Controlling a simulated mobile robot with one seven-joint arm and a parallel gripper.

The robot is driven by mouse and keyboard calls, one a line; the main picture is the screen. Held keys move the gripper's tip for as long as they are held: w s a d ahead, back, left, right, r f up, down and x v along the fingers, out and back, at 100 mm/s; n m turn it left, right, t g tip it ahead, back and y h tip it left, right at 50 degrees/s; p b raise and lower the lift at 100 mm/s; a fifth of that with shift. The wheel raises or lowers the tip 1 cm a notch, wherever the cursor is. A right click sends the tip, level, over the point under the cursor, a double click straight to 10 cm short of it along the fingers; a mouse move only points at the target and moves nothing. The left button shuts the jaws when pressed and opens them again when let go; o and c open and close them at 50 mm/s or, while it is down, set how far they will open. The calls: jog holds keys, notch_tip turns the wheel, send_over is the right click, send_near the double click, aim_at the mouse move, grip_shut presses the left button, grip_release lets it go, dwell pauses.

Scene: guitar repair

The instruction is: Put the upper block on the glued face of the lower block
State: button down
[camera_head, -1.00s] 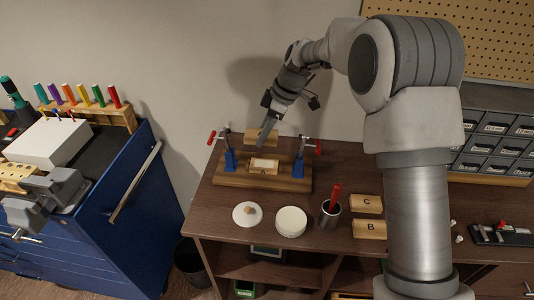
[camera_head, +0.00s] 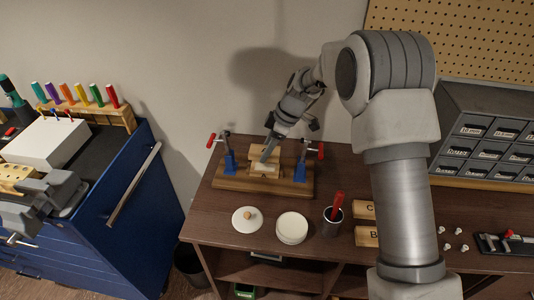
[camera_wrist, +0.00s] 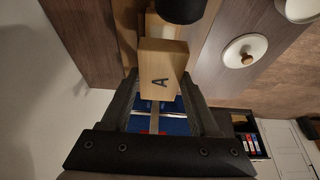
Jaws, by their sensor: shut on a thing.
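My gripper (camera_head: 268,154) is shut on the upper block (camera_head: 256,152), a pale wooden block. In the wrist view the block (camera_wrist: 163,68) shows a letter A between the fingers. It is low over the lower block (camera_head: 262,170), which sits in the middle of the wooden clamping base (camera_head: 228,182) and shows a pale top face. The gripper hides part of both blocks. Whether the two blocks touch I cannot tell.
Blue clamps with red handles (camera_head: 229,160) (camera_head: 302,165) stand on both sides of the base. In front are a lid with a knob (camera_head: 247,219), a white round tub (camera_head: 291,228) and a cup with a red tool (camera_head: 333,220). Blocks B (camera_head: 367,236) and C (camera_head: 364,210) lie to the right.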

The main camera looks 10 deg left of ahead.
notch_tip(320, 180, down, 2)
jog(key=shift+f, duration=0.1)
jog(key=shift+f+b, duration=0.4)
jog(key=shift+b, duration=0.05)
jog(key=shift+f+b, duration=0.25)
jog(key=shift+b, duration=0.1)
jog(key=shift+c, duration=0.7)
grip_release()
